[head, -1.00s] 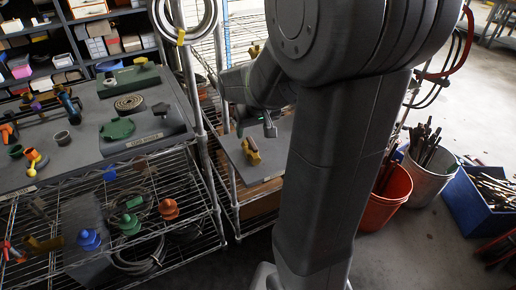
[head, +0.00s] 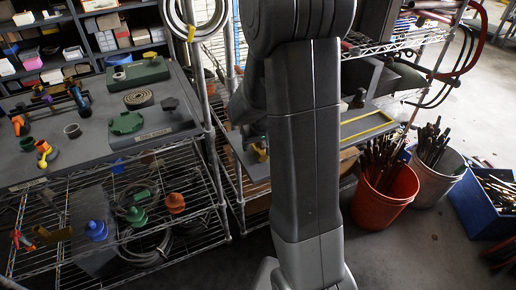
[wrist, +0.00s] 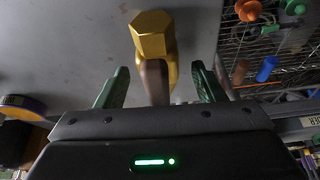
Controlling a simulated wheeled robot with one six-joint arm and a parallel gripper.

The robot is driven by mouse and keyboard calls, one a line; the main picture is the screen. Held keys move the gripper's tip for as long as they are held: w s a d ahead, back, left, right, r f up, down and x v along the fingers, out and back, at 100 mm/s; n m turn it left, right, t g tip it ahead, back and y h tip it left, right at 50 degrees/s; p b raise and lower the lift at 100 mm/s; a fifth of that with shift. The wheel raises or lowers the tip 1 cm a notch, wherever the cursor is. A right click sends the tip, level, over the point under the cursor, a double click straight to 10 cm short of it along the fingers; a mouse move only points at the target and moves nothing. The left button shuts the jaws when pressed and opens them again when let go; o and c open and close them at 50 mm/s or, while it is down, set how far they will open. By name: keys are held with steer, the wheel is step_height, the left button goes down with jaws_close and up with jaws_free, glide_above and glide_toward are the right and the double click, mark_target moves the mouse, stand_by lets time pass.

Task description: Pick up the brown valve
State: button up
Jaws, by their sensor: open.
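A valve with a gold hexagonal end (wrist: 152,36) and a brown part (wrist: 155,82) stands out from a grey surface in the wrist view. I take it for the brown valve. My gripper (wrist: 160,74) is open, with one green finger on each side of the valve. Gaps show between the fingers and the valve, so neither finger appears to touch it. In the head view a small piece of a yellow-brown valve (head: 260,152) shows on the middle shelf, mostly covered by my arm. My gripper is hidden there.
A rack on the left holds a grey board (head: 75,150) with valves and fittings. Below it are a blue cone-shaped part (head: 96,231) and an orange one (head: 175,203). A purple and yellow ring (wrist: 22,106) lies left of my gripper. An orange bucket (head: 388,195) stands right of my arm.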

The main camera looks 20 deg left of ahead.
steer(key=shift+f, duration=0.1)
steer(key=c, duration=1.3)
steer(key=shift+w, duration=0.1)
